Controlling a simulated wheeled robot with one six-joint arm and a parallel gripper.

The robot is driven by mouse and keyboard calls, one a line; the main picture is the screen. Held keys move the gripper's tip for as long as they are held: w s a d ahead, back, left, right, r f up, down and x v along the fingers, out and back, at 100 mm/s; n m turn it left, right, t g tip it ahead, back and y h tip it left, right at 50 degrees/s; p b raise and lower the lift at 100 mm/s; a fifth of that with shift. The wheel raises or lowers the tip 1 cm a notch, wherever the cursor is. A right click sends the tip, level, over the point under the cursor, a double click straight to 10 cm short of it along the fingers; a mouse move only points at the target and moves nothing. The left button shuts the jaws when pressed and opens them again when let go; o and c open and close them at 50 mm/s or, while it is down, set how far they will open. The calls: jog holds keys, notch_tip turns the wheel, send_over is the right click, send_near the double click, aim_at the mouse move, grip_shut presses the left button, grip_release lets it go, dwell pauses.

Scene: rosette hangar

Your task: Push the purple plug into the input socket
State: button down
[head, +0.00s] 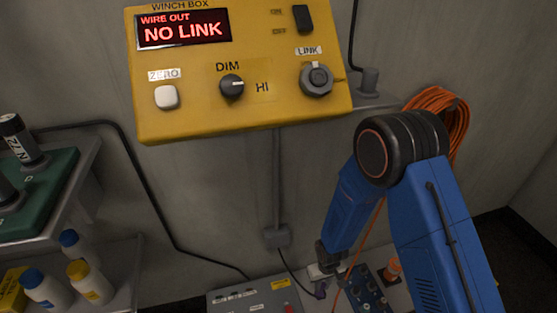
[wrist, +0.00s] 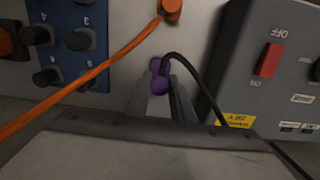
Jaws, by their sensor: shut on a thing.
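The purple plug (wrist: 160,86) shows between the fingertips of my gripper (wrist: 167,82) in the wrist view, with a black cable looping from it to the right. A second bit of purple (wrist: 155,64) shows just beyond it; I cannot tell whether it is part of the plug or a marking at a socket. In the head view the plug is a small purple spot (head: 321,289) below my gripper (head: 327,268), low in the picture. My gripper is shut on the plug. I cannot make out the input socket clearly; the fingers and plug may hide it.
A grey box (wrist: 250,80) with a red switch (wrist: 270,59) stands right of the fingers in the wrist view. A blue panel (wrist: 60,15) with several black knobs is at left. An orange cable (wrist: 110,60) crosses nearby. The yellow winch box (head: 200,110) reads "NO LINK".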

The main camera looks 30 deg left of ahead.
jog(key=shift+r, duration=0.7)
jog(key=shift+r, duration=0.15)
jog(key=s+a+r+n, duration=0.1)
jog(key=s+a, duration=0.3)
jog(key=s, duration=0.1)
jog(key=s+a+r+n, duration=0.1)
jog(key=s+a+r, duration=0.1)
jog(key=s+a, duration=0.2)
jog(key=s+a+r+n, duration=0.1)
jog(key=s+a+r, duration=0.1)
jog(key=s+a, duration=0.2)
jog(key=shift+s+a+r, duration=0.1)
jog(key=shift+s+a, duration=0.1)
jog(key=shift+s, duration=0.9)
jog(key=s+a+r+n, duration=0.1)
jog(key=s+a+r, duration=0.1)
jog(key=s, duration=0.7)
jog(key=s+a+r+n, duration=0.2)
jog(key=s+a+r, duration=0.1)
jog(key=s, duration=0.5)
jog(key=shift+s+a, duration=0.35)
jog(key=shift+a, duration=0.2)
jog(key=shift+f, duration=2.8)
jog(key=shift+f, duration=0.45)
